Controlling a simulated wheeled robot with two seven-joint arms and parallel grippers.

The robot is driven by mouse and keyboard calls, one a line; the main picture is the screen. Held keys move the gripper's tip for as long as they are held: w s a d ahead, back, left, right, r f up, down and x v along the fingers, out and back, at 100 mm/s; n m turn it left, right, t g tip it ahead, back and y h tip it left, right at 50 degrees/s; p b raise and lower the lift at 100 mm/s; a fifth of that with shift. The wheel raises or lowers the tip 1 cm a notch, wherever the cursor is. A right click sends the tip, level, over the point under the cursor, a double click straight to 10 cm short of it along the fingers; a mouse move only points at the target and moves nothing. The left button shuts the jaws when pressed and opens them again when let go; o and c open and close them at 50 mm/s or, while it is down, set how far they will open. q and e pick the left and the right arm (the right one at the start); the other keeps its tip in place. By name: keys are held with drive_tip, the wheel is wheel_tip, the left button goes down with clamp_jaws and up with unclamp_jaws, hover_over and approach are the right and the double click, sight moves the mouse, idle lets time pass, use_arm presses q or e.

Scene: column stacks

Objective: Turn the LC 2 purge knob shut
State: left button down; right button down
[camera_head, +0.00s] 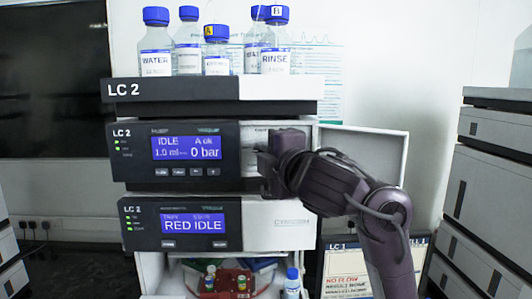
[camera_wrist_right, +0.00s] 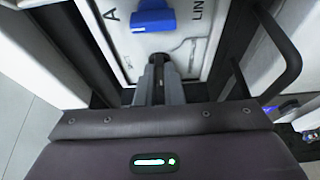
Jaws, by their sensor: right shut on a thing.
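The LC 2 pump module (camera_head: 175,158) is the middle unit of the stack, with a display reading IDLE and 0 bar. My right gripper (camera_head: 264,163) is at the right part of its front and hides what lies behind it. In the right wrist view, my right gripper (camera_wrist_right: 159,84) points at a white panel and is shut on a dark, narrow part, which appears to be the purge knob (camera_wrist_right: 158,62). The knob's turn angle cannot be read. My left gripper is not in view.
A white door (camera_head: 368,150) stands open to the right of the pump module, close to my right arm. A blue part (camera_wrist_right: 153,18) sits on the panel beyond the fingers. Bottles (camera_head: 217,50) stand on top. Another stack (camera_head: 490,190) is at right.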

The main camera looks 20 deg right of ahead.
drive_tip(key=shift+f, duration=0.1)
drive_tip(key=m+t+b, duration=0.1)
drive_tip(key=m+b, duration=0.1)
drive_tip(key=b, duration=0.2)
drive_tip(key=f+m+t+h+b, duration=0.1)
drive_tip(key=m+b, duration=0.2)
drive_tip(key=b, duration=0.2)
drive_tip(key=m+t+b, duration=0.1)
drive_tip(key=m+b, duration=0.2)
drive_tip(key=b, duration=0.1)
drive_tip(key=shift+a+f, duration=0.1)
drive_tip(key=shift+f, duration=0.1)
drive_tip(key=m+h+b, duration=0.1)
drive_tip(key=m+b, duration=0.2)
drive_tip(key=b, duration=0.1)
drive_tip(key=m+h+b, duration=0.2)
drive_tip(key=m+b, duration=0.1)
drive_tip(key=m, duration=0.1)
drive_tip(key=m+t+h+b, duration=0.1)
drive_tip(key=m+h+b, duration=0.1)
drive_tip(key=m+b, duration=0.1)
drive_tip(key=shift+w+a+m+b, duration=0.15)
drive_tip(key=shift+a+m+b, duration=0.2)
drive_tip(key=shift+b, duration=0.45)
drive_tip(key=shift+r+m+h+b, duration=0.15)
drive_tip(key=shift+m+h+b, duration=1.1)
drive_tip(key=shift+m, duration=0.6)
